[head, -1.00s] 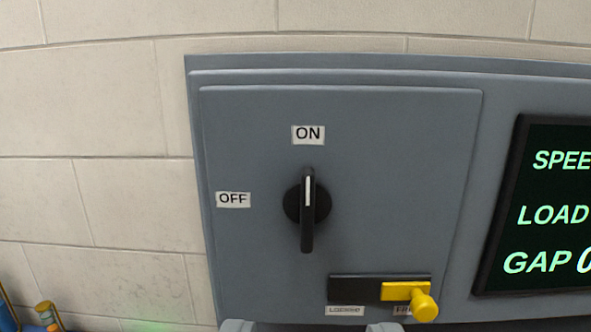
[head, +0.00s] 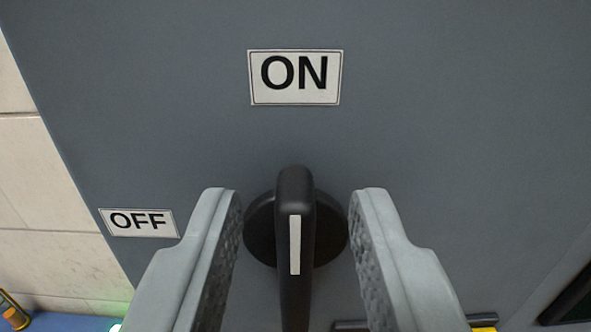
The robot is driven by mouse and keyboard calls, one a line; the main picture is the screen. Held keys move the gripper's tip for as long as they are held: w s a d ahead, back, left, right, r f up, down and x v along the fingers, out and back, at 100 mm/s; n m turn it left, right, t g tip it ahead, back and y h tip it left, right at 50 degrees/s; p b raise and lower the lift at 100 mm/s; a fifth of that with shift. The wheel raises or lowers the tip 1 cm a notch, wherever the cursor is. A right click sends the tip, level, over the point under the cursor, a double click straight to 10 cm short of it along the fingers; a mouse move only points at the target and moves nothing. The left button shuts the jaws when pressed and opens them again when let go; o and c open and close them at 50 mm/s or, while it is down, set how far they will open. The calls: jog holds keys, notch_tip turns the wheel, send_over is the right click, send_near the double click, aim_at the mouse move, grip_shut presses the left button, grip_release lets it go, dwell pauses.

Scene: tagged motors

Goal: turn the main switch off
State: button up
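The main switch (head: 295,190) is a black rotary handle on a round black base, fixed to a grey panel (head: 450,110). Its handle stands upright, with the white mark line towards the ON label (head: 295,78). The OFF label (head: 139,222) is to the left of the switch. My gripper (head: 295,200) is open, with one grey finger on each side of the handle. A gap shows between each finger and the handle. The lower end of the handle runs out of the picture.
A pale block wall (head: 40,170) lies left of the panel. A yellow part (head: 483,328) and a black strip show at the bottom edge, right of the gripper. A dark screen frame (head: 572,305) is at the lower right corner.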

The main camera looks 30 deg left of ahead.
jog(key=shift+w+a, duration=0.2)
jog(key=shift+w, duration=0.1)
grip_shut()
